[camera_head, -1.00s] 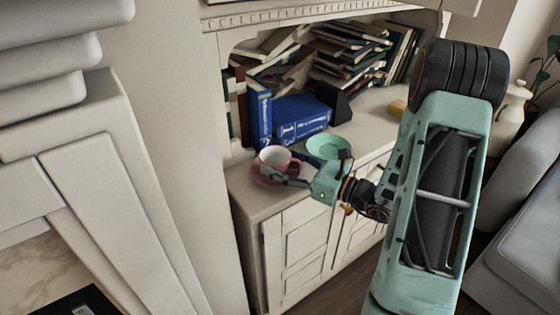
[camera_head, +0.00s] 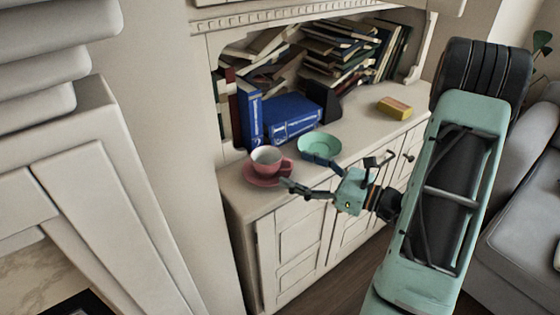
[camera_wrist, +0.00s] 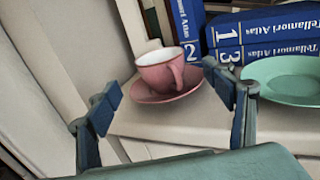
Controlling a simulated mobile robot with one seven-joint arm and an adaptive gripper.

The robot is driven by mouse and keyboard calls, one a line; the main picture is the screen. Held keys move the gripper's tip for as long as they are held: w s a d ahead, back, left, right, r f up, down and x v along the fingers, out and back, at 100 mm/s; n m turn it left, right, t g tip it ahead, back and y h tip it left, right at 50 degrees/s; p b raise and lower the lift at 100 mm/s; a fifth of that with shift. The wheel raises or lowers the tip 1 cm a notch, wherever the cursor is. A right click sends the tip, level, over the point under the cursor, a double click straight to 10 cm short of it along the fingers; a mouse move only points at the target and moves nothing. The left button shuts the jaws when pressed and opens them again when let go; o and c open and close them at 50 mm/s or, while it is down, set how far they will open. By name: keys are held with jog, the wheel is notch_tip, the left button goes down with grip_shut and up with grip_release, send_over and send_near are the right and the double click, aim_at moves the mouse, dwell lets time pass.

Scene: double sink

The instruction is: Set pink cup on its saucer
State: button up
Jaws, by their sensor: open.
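The pink cup (camera_head: 268,160) stands upright on its pink saucer (camera_head: 262,178) at the left end of the cabinet top. In the wrist view the cup (camera_wrist: 162,70) sits on the saucer (camera_wrist: 150,96) with its handle toward the right. My gripper (camera_head: 303,174) is open and empty, in front of and to the right of the cup. In the wrist view its two fingers (camera_wrist: 165,102) are spread wide, with the cup and saucer beyond them, apart from the fingers.
A green saucer (camera_head: 318,146) lies right of the cup, close behind my gripper. Blue atlases (camera_head: 290,118) stand and lie behind it. A yellow sponge-like block (camera_head: 394,107) lies farther right. A white wall (camera_head: 165,120) borders the left.

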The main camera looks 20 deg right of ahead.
jog(key=v, duration=0.4)
jog(key=shift+d, duration=0.1)
dwell(0.3)
